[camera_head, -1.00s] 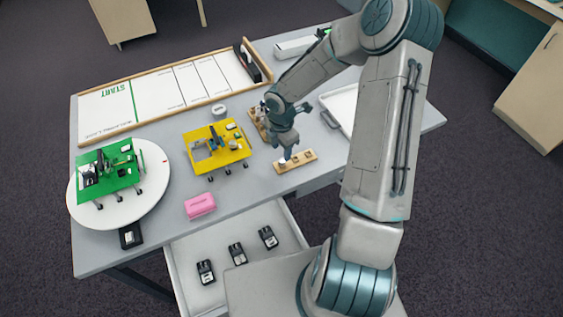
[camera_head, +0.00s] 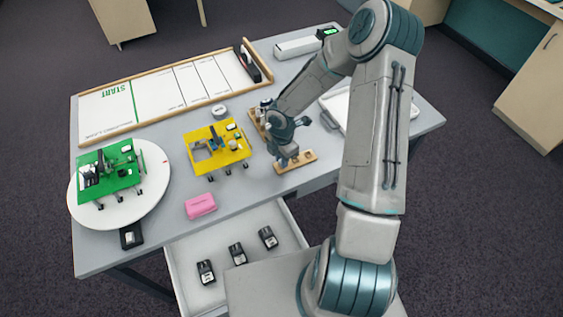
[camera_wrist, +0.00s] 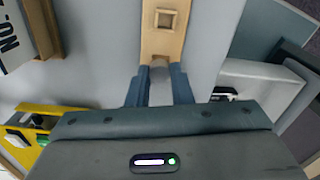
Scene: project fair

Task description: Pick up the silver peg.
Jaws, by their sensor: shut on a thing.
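A small wooden board (camera_head: 301,162) lies at the front right of the table. It also shows in the wrist view (camera_wrist: 158,45), with a square socket in it. My gripper (camera_head: 285,161) is down over the left end of this board, pointing downward. In the wrist view its two fingers (camera_wrist: 160,84) sit close together at the near end of the board, shut on the silver peg (camera_wrist: 160,93).
Another wooden board (camera_head: 256,124) with small parts stands just behind my gripper. A yellow board (camera_head: 232,154) with parts is to the left and a white tray (camera_head: 333,117) to the right. A pink block (camera_head: 200,205) lies near the front edge, above an open drawer (camera_head: 218,291).

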